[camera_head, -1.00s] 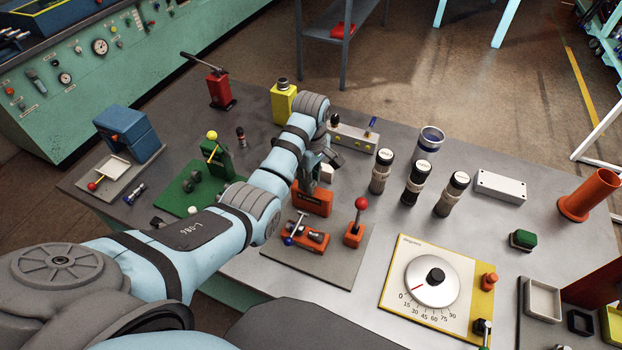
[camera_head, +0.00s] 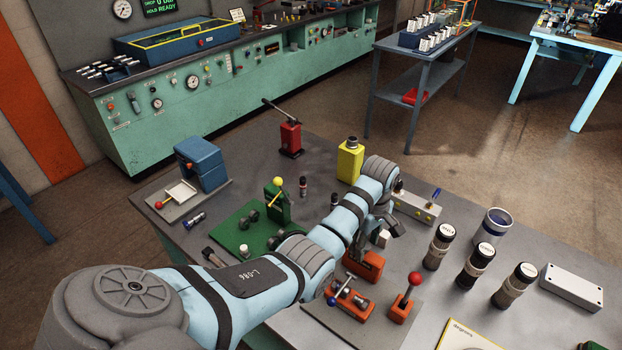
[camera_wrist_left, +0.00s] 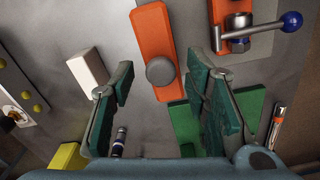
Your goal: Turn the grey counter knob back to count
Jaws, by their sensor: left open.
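A round grey knob (camera_wrist_left: 160,72) sits on an upright orange block in the left wrist view; I take it for the counter knob. The orange block (camera_head: 363,266) stands on a grey plate in the head view, where the arm hides the knob. My left gripper (camera_head: 380,228) is over the block, pointing down. In the left wrist view its green-padded fingers are open, one on each side of the knob's line, with nothing between the pads. I cannot tell the height gap or the knob's setting. My right gripper is out of view.
A blue-ended T-handle valve (camera_head: 350,298) and a red-balled lever (camera_head: 402,303) stand close to the block. A white block (camera_wrist_left: 88,70) is beside the left finger. Dark cylinders (camera_head: 477,266) stand to the right, a yellow block (camera_head: 350,162) behind.

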